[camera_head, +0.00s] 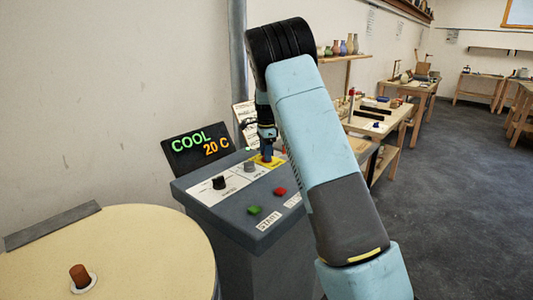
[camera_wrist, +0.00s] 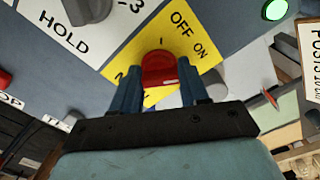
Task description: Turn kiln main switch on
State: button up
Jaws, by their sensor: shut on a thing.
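The kiln control panel (camera_head: 232,222) is a grey console with a slanted top. Its main switch is a red knob (camera_wrist: 160,68) on a yellow plate (camera_wrist: 193,60) marked OFF and ON; the plate also shows in the head view (camera_head: 275,164). My gripper (camera_wrist: 161,84) is shut on the red knob, one blue finger on each side. In the head view my gripper (camera_head: 267,153) points down at the yellow plate and hides the knob. The knob's exact pointing direction is hard to tell. The display (camera_head: 196,148) reads COOL 20 C.
A black knob (camera_head: 218,183), a grey knob (camera_head: 249,167), a green button (camera_head: 254,210) and a red button (camera_head: 280,191) sit close by on the panel. The round cream kiln lid (camera_head: 130,250) is at left. A green lamp (camera_wrist: 275,10) shows in the wrist view. Workbenches stand behind.

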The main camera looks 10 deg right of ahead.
jog(key=shift+w+a+r+m, duration=0.1)
jog(key=shift+w+a+m, duration=0.05)
jog(key=shift+m, duration=1.35)
jog(key=o, duration=0.8)
jog(key=shift+w, duration=0.1)
jog(key=shift+o, duration=1.2)
notch_tip(320, 180, up, 14)
jog(key=shift+f, duration=0.25)
